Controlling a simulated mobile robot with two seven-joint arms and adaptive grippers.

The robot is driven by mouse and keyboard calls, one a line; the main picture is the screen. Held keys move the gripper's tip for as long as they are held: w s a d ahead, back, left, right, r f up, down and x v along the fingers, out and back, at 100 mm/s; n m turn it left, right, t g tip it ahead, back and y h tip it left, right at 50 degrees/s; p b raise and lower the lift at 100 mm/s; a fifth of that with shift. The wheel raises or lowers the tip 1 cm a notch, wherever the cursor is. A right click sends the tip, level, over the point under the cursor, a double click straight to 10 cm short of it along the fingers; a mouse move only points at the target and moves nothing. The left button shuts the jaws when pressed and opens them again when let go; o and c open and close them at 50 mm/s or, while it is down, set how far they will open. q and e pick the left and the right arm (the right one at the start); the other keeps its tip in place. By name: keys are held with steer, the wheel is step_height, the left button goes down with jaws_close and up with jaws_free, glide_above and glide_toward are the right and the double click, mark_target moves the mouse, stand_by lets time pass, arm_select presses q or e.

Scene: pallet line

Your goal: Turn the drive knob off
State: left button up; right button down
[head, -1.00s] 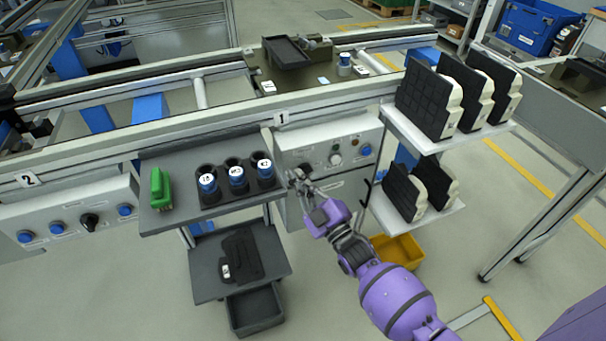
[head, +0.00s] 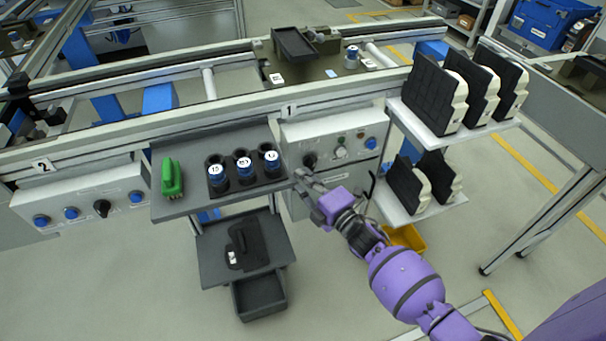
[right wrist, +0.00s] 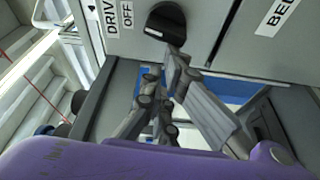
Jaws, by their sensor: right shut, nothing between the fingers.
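The drive knob is black and sits on the light grey control panel marked 1 (head: 350,130), where the knob (head: 310,160) shows just above my right gripper. In the right wrist view the knob (right wrist: 165,22) is close, at top centre, with a small white mark at its lower left. Labels reading DRIVE (right wrist: 110,18) and OFF (right wrist: 127,14) stand left of it. My right gripper (head: 299,176) is shut and empty, its tips just below the knob; in the wrist view the fingers (right wrist: 176,65) reach up close to it. I cannot tell whether they touch it. My left gripper is out of view.
A grey shelf (head: 180,208) left of the gripper holds a green tool (head: 172,178) and several blue-and-white cylinders. A rack with black-and-white parts (head: 435,95) stands right of the panel. A similar panel marked 2 (head: 75,190) has another black knob (head: 102,208).

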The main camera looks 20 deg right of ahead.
steer(key=shift+d+f+n, duration=0.1)
steer(key=shift+f+n, duration=0.1)
steer(key=shift+n, duration=0.3)
steer(key=shift+g, duration=0.3)
stand_by(0.4)
